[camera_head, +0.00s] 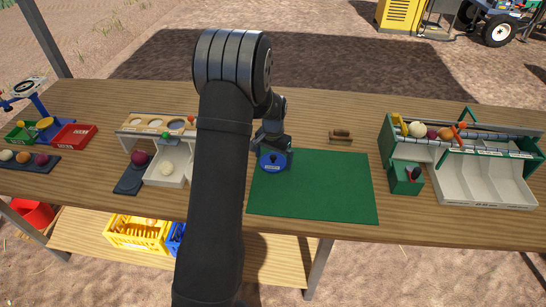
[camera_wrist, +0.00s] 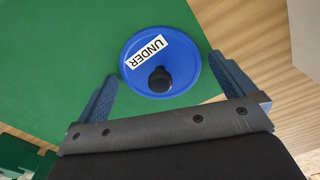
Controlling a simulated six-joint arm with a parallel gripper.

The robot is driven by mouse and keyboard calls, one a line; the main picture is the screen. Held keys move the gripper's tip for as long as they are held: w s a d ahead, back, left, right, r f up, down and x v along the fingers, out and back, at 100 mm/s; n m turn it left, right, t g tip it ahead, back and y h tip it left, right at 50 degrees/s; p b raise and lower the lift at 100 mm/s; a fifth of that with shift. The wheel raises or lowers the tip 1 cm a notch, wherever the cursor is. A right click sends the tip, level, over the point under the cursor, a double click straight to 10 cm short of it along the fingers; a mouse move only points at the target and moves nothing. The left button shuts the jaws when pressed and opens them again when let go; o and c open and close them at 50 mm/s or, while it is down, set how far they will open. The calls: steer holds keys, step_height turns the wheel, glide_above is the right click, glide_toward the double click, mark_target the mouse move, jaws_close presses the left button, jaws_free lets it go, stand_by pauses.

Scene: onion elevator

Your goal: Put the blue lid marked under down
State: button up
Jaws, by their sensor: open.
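The blue lid (camera_wrist: 186,56) is a round disc with a black knob and a white label reading UNDER. In the wrist view it lies face up at the edge of the green mat (camera_wrist: 60,50), between the fingers of my gripper (camera_wrist: 163,88). The fingers are open, one on each side of the lid, with a gap at the left finger. In the head view the lid (camera_head: 272,161) shows at the upper left of the green mat (camera_head: 320,190), just below my gripper (camera_head: 271,147). My arm hides part of the area left of the lid.
A wooden rack with a white tray (camera_head: 165,170) stands left of my arm. A green and white sorting machine (camera_head: 480,190) stands at the right. A small wooden block (camera_head: 341,137) lies behind the mat. Most of the mat is clear.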

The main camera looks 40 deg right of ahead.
mark_target(273, 156)
step_height(273, 156, up, 12)
steer(key=shift+r, duration=0.15)
stand_by(0.3)
step_height(273, 156, down, 12)
steer(key=shift+f, duration=0.1)
step_height(273, 156, up, 2)
steer(key=shift+r, duration=1.05)
